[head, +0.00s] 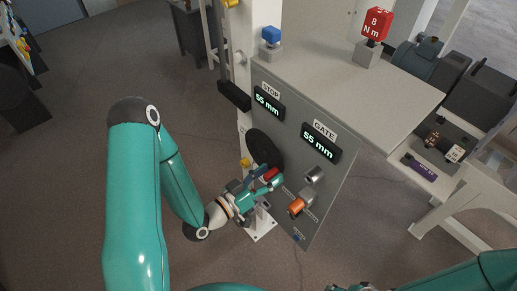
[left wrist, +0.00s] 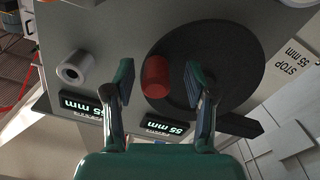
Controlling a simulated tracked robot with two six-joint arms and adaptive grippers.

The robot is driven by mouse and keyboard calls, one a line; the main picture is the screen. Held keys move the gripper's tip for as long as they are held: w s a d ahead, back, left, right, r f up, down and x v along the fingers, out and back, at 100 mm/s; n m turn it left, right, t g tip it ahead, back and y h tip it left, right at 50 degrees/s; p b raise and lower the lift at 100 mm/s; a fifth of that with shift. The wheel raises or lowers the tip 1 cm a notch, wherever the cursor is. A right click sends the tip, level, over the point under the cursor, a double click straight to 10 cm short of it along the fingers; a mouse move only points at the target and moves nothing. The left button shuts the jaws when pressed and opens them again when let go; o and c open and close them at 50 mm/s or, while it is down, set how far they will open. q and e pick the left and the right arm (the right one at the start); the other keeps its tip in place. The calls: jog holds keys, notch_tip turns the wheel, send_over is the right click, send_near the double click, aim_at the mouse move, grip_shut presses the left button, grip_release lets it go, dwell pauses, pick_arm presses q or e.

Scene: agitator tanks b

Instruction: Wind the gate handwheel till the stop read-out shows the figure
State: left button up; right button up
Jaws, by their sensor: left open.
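The gate handwheel (head: 262,147) is a black disc on the grey upright panel, with a red knob (left wrist: 155,77) standing out from it. My left gripper (left wrist: 163,88) is open, its fingers on either side of the red knob with gaps showing. In the head view my left gripper (head: 268,180) is at the lower part of the wheel and partly hides it. The STOP read-out (head: 266,102) shows 55 mm, and the GATE read-out (head: 319,144) also shows 55 mm. A plate reading STOP 55 mm (left wrist: 290,62) shows in the left wrist view.
Right of the wheel, the panel carries a grey knob (head: 314,174) and an orange-ended knob (head: 297,207). A red 8 Nm block (head: 376,25) and a blue block (head: 271,35) stand above the panel. A black bar (head: 234,95) juts left of it. My right arm shows at the lower right.

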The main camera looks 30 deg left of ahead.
pick_arm(q)
jog(key=shift+m, duration=0.4)
jog(key=shift+s+d+p, duration=0.1)
jog(key=shift+s+p, duration=0.05)
jog(key=shift+p, duration=0.25)
grip_shut()
jog(key=shift+r+n+p, duration=0.8)
jog(key=shift+r+n, duration=0.15)
jog(key=shift+n, duration=0.25)
jog(key=shift+r+n+p, duration=0.4)
jog(key=shift+r+n, duration=0.05)
jog(key=shift+n, duration=0.85)
